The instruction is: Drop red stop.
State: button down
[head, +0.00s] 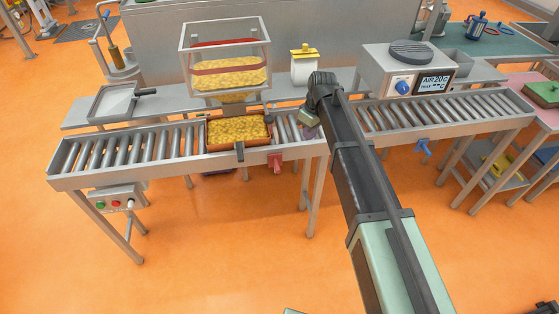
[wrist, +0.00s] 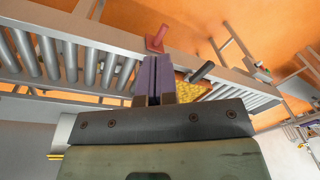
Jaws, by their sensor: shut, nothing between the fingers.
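The red stop (head: 276,163) is a small red piece on the front rail of the left roller conveyor, just right of the orange tray. In the wrist view the red stop (wrist: 156,38) stands out from the rail, beyond my fingertips. My gripper (head: 311,132) is over the right end of that conveyor, right of the red stop and apart from it. The wrist view shows its purple fingers (wrist: 153,75) shut together and empty. My arm hides part of the gripper in the head view.
An orange tray (head: 267,142) of yellow pieces sits on the rollers under a clear hopper (head: 225,45). A dark lever (head: 240,151) is at its front. A blue stop (head: 423,148) is on the right conveyor (head: 515,121). A gap separates the conveyors.

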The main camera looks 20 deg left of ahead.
aim_at(278, 167)
jog(key=w+a+n, duration=0.6)
jog(key=a+n, duration=0.1)
jog(key=n, duration=0.3)
jog(key=shift+w+r+n+y, duration=0.2)
jog(key=shift+w+n+y, duration=0.1)
jog(key=shift+w+y, duration=0.1)
jog(key=shift+s, duration=0.1)
jog(key=a+f+b, duration=0.1)
jog(key=f+b, duration=0.7)
jog(key=s+a+f+b, duration=0.1)
jog(key=a+f+b, duration=0.1)
jog(key=f+b, duration=0.5)
jog(key=s+a+f+b, duration=0.1)
jog(key=f+b, duration=0.7)
jog(key=b, duration=0.1)
jog(key=shift+a+f, duration=0.15)
jog(key=shift+f, duration=0.2)
jog(key=shift+r, duration=0.1)
jog(key=shift+s, duration=0.1)
